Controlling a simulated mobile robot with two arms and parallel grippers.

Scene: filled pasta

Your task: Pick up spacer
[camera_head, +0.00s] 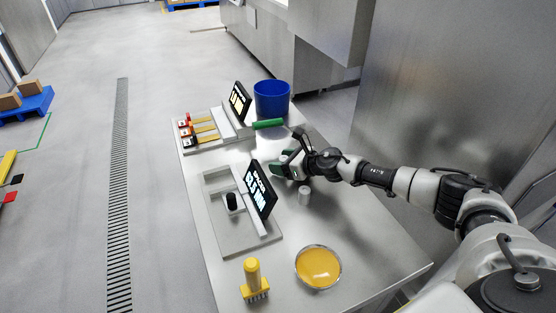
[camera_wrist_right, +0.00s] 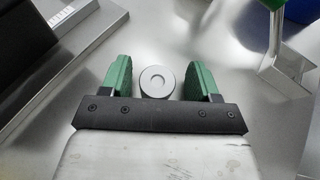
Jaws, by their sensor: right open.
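In the head view my right gripper (camera_head: 284,163) is low over the steel table, and the spacer there is mostly hidden by the fingers. A second, pale cylinder (camera_head: 304,195) stands on the table nearer the front. My left gripper is not in view.
A fixture with a dark screen (camera_head: 262,188) stands left of the gripper. A blue bin (camera_head: 271,98) and a green handle (camera_head: 268,123) lie beyond it. A bowl with yellow contents (camera_head: 318,267) and a yellow brush (camera_head: 254,279) are at the front.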

